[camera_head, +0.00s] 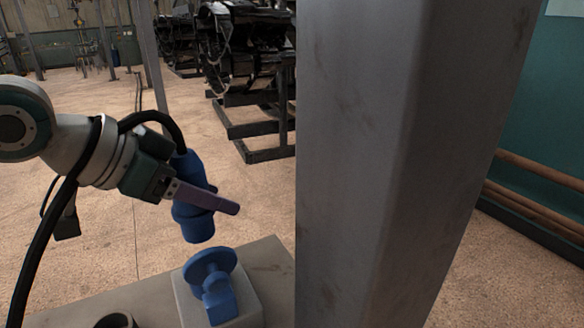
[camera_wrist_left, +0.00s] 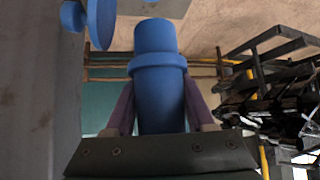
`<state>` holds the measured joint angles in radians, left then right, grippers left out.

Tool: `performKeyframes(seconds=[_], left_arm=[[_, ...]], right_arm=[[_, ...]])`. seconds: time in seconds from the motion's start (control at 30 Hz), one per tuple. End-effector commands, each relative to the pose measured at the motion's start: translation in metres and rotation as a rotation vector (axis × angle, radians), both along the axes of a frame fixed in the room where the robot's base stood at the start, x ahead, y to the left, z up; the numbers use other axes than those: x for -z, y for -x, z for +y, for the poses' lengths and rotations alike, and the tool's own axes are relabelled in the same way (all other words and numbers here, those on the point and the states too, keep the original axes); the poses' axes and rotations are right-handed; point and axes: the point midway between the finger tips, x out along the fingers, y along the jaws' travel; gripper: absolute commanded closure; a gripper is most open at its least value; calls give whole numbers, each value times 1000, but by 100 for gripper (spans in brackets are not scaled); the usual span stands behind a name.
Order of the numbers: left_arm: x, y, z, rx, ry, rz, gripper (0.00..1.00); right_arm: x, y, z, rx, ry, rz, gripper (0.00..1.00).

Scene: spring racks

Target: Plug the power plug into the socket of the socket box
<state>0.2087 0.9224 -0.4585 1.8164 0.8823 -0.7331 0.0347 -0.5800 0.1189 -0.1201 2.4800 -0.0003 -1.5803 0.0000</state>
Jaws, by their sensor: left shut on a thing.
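The blue power plug (camera_head: 196,222) is held in my left gripper (camera_head: 208,196), whose purple fingers are shut around its body. The plug points down, slightly tilted, in the head view. In the left wrist view, the plug (camera_wrist_left: 155,45) sits between both fingers with its front end free. The grey socket box (camera_head: 248,310) stands on the table below the plug, apart from it. Its blue socket (camera_head: 217,295) has a round blue lid (camera_head: 208,264) standing out from it. The socket opening cannot be made out. My right gripper is in neither view.
A wide grey column (camera_head: 400,150) fills the middle right of the head view and hides part of the room. A dark round cup-like thing (camera_head: 116,321) is at the bottom edge. Black racks (camera_head: 255,60) stand behind.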

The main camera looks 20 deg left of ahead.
Motion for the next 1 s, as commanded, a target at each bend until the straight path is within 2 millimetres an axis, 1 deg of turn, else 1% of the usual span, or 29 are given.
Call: performKeyframes(seconds=[0.07,0.5,0.6,0.73,1.0], left_arm=[[-3,0,0,1,-1,-1,100],[44,0,0,1,0,-1,100],[52,0,0,2,0,-2,100],[57,0,0,1,-1,-2,100],[57,0,0,1,-1,-2,100]], right_arm=[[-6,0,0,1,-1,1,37],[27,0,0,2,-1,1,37],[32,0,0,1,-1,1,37],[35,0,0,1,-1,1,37],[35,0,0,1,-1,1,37]])
